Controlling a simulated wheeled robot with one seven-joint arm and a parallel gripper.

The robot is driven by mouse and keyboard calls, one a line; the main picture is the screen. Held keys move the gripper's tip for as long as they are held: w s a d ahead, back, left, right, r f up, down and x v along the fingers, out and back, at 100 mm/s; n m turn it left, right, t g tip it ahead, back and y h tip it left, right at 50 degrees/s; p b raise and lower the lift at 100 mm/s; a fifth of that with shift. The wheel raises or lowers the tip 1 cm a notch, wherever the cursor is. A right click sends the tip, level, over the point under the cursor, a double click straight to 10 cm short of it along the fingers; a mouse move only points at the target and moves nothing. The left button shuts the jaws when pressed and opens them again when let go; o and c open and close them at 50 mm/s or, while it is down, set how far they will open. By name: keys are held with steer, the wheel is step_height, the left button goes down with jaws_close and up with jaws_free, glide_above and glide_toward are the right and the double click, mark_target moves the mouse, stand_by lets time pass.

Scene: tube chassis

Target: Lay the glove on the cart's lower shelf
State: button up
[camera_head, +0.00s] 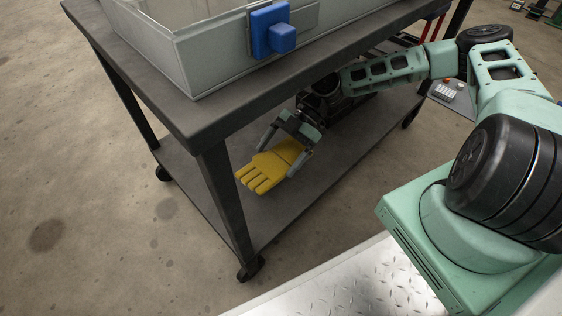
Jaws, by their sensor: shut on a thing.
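The yellow glove (264,172) is between the two decks of the cart, over the lower shelf (310,190), with its fingers toward the left front leg. My gripper (288,149) reaches in under the top deck and is shut on the cuff end of the glove. I cannot tell whether the glove touches the shelf or hangs a little above it. Part of the wrist is shaded by the top deck.
The cart's top deck (200,120) overhangs my gripper and carries a grey bin (190,60) with a blue latch (270,28). A dark front leg (226,200) stands left of the glove. The shelf around the glove is bare.

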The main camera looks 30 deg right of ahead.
mark_target(293, 146)
step_height(293, 146, down, 5)
steer(key=b, duration=0.2)
steer(key=shift+r+b, duration=0.1)
steer(key=shift+b, duration=0.2)
steer(key=shift+r, duration=0.15)
steer(key=o, duration=0.7)
steer(key=shift+o, duration=0.2)
steer(key=p+v, duration=0.5)
steer(key=v, duration=0.5)
steer(key=shift+w+d+r+p, duration=0.1)
steer(key=shift+d+r+p, duration=0.1)
steer(key=shift+r+p, duration=0.15)
steer(key=shift+w+d+r, duration=0.2)
steer(key=shift+d+r, duration=0.05)
steer(key=shift+d, duration=0.35)
steer(key=shift+s, duration=0.15)
